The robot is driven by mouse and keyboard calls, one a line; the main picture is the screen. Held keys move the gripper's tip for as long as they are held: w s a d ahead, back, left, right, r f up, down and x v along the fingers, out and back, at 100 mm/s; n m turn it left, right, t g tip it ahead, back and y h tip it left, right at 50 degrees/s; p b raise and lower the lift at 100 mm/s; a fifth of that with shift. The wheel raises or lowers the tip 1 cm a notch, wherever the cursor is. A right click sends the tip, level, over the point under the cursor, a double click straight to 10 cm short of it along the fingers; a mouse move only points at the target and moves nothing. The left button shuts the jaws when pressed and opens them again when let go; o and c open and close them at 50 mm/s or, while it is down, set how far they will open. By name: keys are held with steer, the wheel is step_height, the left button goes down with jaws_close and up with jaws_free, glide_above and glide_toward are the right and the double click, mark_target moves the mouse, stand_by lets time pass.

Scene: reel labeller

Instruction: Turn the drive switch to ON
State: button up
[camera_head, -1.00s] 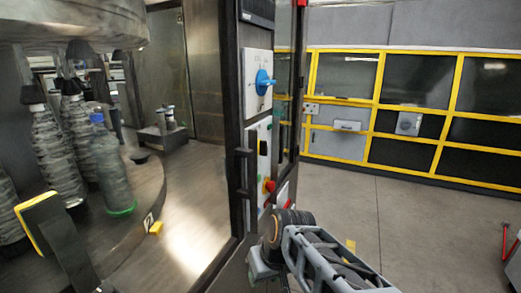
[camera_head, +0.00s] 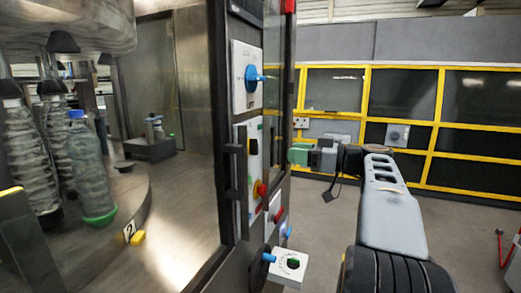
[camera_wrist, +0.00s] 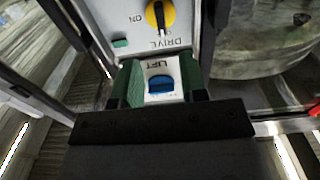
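The drive switch (camera_wrist: 160,14) is a yellow disc with a black handle, at the top of the wrist view. Its handle stands roughly upright in that picture, with the ON lettering to its left and DRIVE below. My gripper (camera_wrist: 159,86) is open, its green fingers apart with nothing between them. Past the gap show the LIFT lettering and a blue knob (camera_wrist: 160,84); whether the fingers touch anything there I cannot tell. In the head view my gripper (camera_head: 299,154) is right of the control panel (camera_head: 241,165). The drive switch cannot be clearly made out there.
A blue rotary switch (camera_head: 252,78) is higher on the machine post, and a red button (camera_head: 262,189) lower. A small white box with a green knob (camera_head: 293,263) juts out below. Bottles (camera_head: 86,165) stand on the carousel at left.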

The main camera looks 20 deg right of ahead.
mark_target(253, 147)
steer(key=p+x, duration=0.1)
steer(key=x, duration=0.9)
steer(key=shift+p, duration=0.3)
steer(key=shift+w+a, duration=0.1)
steer(key=shift+w, duration=0.05)
steer(key=shift+c, duration=0.2)
jaws_close()
